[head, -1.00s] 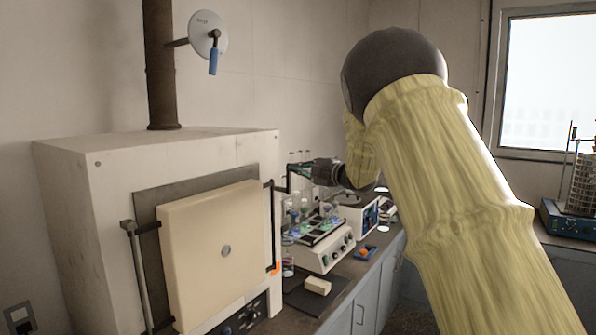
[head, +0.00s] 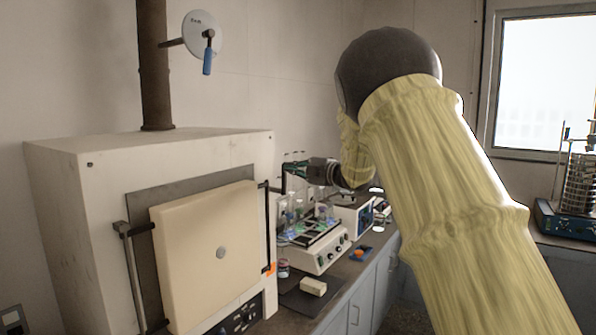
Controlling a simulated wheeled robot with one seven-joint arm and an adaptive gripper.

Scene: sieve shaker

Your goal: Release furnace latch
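The furnace (head: 85,200) is a large white box at the left in the head view, with a thick cream door (head: 195,260) on its front. The door lies against a dark plate, and I see no opening into the chamber. A slim black bar (head: 267,225) runs upright along the door's right edge and seems to be the latch; an orange mark (head: 271,269) shows near its lower end. My gripper (head: 288,170) is beside the furnace's upper right edge, near the bar's top. Its fingers are small and dark, and I cannot tell whether they touch the bar or are open.
A grey upright handle (head: 131,270) stands at the door's left edge. A flue pipe (head: 153,70) with a blue-handled disc rises above the furnace.

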